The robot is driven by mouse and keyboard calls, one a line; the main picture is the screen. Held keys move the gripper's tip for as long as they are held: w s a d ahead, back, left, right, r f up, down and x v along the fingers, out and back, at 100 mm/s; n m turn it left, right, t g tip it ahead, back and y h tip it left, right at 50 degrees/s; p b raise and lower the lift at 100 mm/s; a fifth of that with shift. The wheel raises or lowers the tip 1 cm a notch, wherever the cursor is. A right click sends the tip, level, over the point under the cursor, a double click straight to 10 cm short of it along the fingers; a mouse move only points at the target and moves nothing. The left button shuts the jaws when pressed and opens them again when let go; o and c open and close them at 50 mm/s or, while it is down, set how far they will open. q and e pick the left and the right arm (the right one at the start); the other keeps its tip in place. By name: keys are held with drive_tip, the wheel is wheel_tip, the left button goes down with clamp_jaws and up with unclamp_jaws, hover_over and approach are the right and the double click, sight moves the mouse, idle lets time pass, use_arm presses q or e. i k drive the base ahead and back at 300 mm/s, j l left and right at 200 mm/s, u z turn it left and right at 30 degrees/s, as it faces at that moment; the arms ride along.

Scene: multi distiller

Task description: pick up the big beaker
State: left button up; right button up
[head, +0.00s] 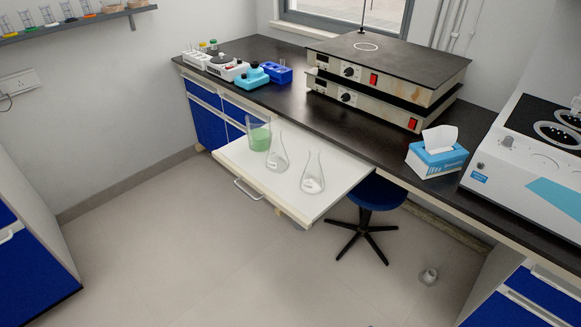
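The big beaker (259,139) is clear glass with green liquid in its lower part. It stands upright at the left back of a white pull-out board (240,172) below the dark bench top. An empty conical flask (277,155) stands just right of the beaker and seems to overlap its edge in the picture. A second conical flask (313,174) stands farther right on the same board. Neither of my grippers shows in the head view.
The dark bench (330,120) carries stacked hot plates (385,80), a tissue box (437,154), small blue racks (275,73) and a white machine (530,160). A blue stool (370,195) stands under the bench. A handle (248,191) sits on the board's front. The floor before it is clear.

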sight(258, 122)
drive_tip(key=i+j+z, duration=0.6)
drive_tip(key=j, duration=0.3)
drive_tip(key=i+l+z, duration=0.15)
drive_tip(key=i, duration=0.65)
